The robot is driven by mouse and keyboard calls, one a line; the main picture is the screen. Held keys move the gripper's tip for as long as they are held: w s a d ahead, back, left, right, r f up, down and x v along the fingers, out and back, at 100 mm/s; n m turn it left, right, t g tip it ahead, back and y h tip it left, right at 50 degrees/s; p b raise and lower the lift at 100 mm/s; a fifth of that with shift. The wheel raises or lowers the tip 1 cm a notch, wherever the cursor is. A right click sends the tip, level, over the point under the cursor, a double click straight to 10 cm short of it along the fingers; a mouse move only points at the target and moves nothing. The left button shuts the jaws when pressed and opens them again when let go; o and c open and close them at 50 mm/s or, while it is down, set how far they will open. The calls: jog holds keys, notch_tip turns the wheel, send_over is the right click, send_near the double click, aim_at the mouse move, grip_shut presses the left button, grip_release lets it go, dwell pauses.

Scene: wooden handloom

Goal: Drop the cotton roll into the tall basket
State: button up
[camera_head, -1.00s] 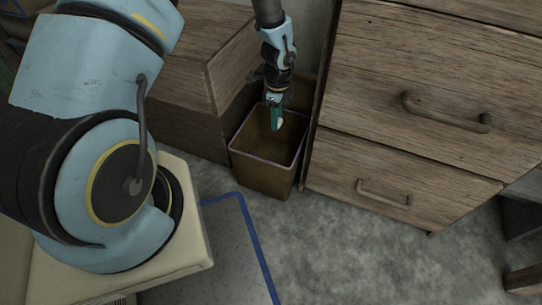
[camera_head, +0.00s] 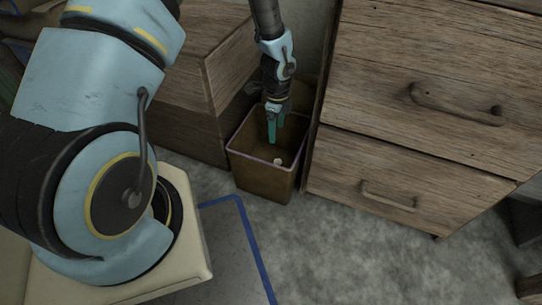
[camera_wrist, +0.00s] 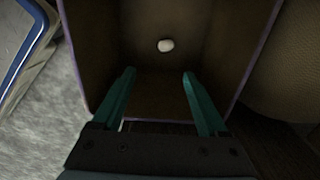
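The tall basket (camera_head: 262,178) is a brown square bin on the floor, between a wooden box and a drawer cabinet. Its wall (camera_wrist: 90,50) also shows in the wrist view. The cotton roll (camera_head: 278,161) is a small white piece inside the basket; in the wrist view the roll (camera_wrist: 165,45) lies beyond my fingertips, apart from them. My gripper (camera_head: 275,128) points down over the basket's opening. In the wrist view its two green fingers (camera_wrist: 158,82) are spread, with nothing between them.
A wooden drawer cabinet (camera_head: 400,150) with handles stands close to the right of the basket. A wooden box (camera_head: 185,80) stands close on the left. Bare grey floor (camera_head: 330,250) lies in front.

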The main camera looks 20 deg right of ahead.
notch_tip(320, 180, up, 11)
jog(key=p, duration=0.3)
jog(key=shift+p, duration=0.4)
jog(key=shift+s+f, duration=0.1)
